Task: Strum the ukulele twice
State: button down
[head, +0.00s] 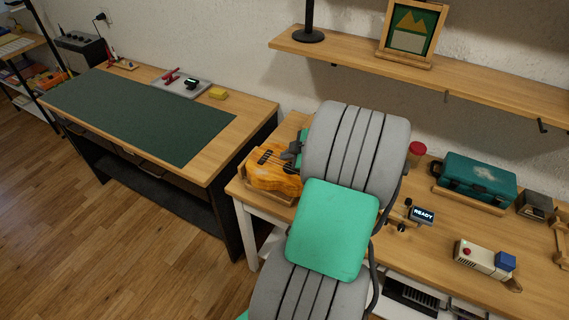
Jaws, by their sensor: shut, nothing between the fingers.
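The ukulele (271,179) has an orange-brown wooden body with a dark sound hole and strings. It lies in a wooden cradle on the left end of the right-hand workbench, in the head view. My gripper (288,155) shows only in part as a small dark shape over the right side of the ukulele's top. It is shut and holds nothing. I cannot tell whether its tips touch the strings. My grey and green arm hides the area to the right of the ukulele, and any neck on that side is hidden.
A small display reading READY (423,214), a red-capped jar (417,149), a teal case (474,181) and a white device (481,257) stand right of my arm. A wall shelf (450,80) hangs above. The left desk has a largely clear green mat (140,112).

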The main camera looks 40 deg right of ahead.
aim_at(287, 165)
jog(key=shift+f+b, duration=0.4)
jog(key=shift+b, duration=0.15)
jog(key=shift+f+b, duration=0.35)
jog(key=shift+b, duration=0.15)
dwell(0.4)
jog(key=shift+r+p, duration=0.4)
jog(key=shift+r, duration=0.6)
jog(key=shift+r+p, duration=1.05)
jog(key=shift+r, duration=1.45)
